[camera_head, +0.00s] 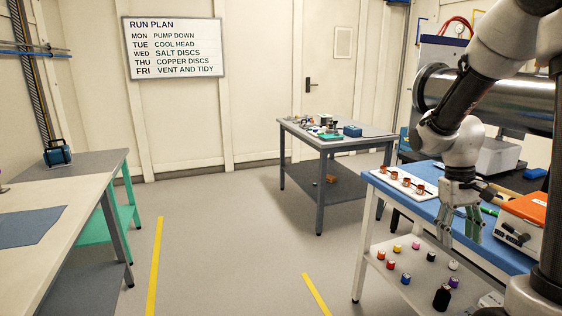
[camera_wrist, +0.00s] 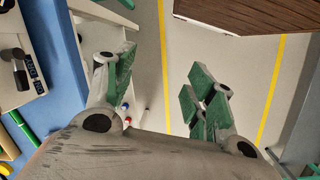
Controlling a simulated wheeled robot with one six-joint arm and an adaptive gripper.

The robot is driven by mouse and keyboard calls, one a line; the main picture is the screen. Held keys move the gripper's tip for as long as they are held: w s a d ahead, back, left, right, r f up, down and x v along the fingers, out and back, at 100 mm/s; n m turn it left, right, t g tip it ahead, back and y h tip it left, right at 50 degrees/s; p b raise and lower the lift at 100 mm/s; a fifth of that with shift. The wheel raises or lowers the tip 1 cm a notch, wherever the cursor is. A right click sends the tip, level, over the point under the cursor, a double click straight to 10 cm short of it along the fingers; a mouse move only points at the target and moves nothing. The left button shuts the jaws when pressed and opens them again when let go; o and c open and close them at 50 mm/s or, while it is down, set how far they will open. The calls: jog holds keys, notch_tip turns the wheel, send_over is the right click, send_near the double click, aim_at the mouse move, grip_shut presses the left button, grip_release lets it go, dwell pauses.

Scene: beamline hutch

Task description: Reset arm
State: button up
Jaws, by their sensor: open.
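My gripper (camera_head: 466,222) hangs on the arm at the right of the head view, fingers pointing down, by the front edge of the blue-topped bench (camera_head: 388,182). In the wrist view my gripper (camera_wrist: 160,92) is open, its green-padded fingers wide apart with nothing between them. Floor shows through the gap. A white tray (camera_head: 393,187) with several small copper-coloured pieces lies on the bench, left of my gripper. An orange-topped instrument (camera_head: 525,212) stands on the bench to the right.
A lower shelf (camera_head: 405,255) under the bench holds several small coloured bottles. A grey table (camera_head: 345,143) with small items stands behind. A long bench (camera_head: 85,185) is at the left. The floor (camera_head: 235,250) between them is free. A large metal cylinder (camera_head: 500,100) is behind my arm.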

jog(key=s+a+r+t, duration=0.3)
jog(key=s+r, duration=0.3)
jog(key=s, duration=0.1)
jog(key=s+a+r+t+y, duration=0.1)
jog(key=s+a+r+t, duration=0.2)
jog(key=s+r, duration=0.4)
jog(key=shift+a+r, duration=0.25)
jog(key=shift+r, duration=0.05)
